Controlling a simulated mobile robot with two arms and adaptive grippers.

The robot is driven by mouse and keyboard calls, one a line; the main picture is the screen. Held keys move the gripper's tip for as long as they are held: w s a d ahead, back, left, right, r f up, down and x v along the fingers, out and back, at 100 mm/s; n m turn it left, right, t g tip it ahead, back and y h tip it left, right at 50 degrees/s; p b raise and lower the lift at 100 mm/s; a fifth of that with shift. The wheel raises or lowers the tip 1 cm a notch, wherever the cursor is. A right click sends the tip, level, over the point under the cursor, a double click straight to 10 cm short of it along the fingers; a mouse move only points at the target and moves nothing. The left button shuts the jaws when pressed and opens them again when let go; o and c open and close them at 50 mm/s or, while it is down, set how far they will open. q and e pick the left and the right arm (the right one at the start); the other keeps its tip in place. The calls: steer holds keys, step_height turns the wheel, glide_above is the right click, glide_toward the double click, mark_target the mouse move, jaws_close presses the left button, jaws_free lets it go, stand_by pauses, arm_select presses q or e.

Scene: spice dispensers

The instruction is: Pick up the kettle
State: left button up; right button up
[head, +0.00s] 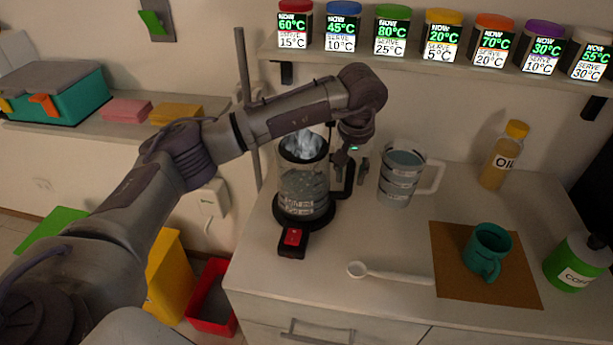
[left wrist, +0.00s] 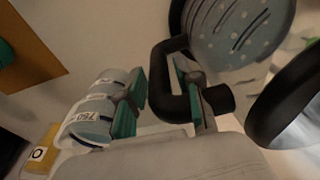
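The kettle (head: 304,183) is a clear container with black trim and a black handle, standing upright on a black base with a red switch (head: 292,237). Its handle faces right, and a bluish-white shimmer shows at its top. My left gripper (head: 354,172) is at the handle, pointing down. In the left wrist view my left gripper (left wrist: 162,92) is open, with one green-padded finger on each side of the black handle (left wrist: 166,75). The right-hand finger is inside the handle loop. A gap shows beside the left-hand finger. My right gripper is not in view.
A measuring jug (head: 400,177) stands close right of my gripper. Labelled jars line the shelf (head: 420,60) above.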

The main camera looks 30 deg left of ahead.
arm_select(q)
steer(key=shift+w+f, duration=0.1)
steer(key=shift+f, duration=0.65)
jaws_close()
steer(key=shift+r, duration=0.1)
steer(key=shift+w+r, duration=0.1)
steer(key=shift+r, duration=0.05)
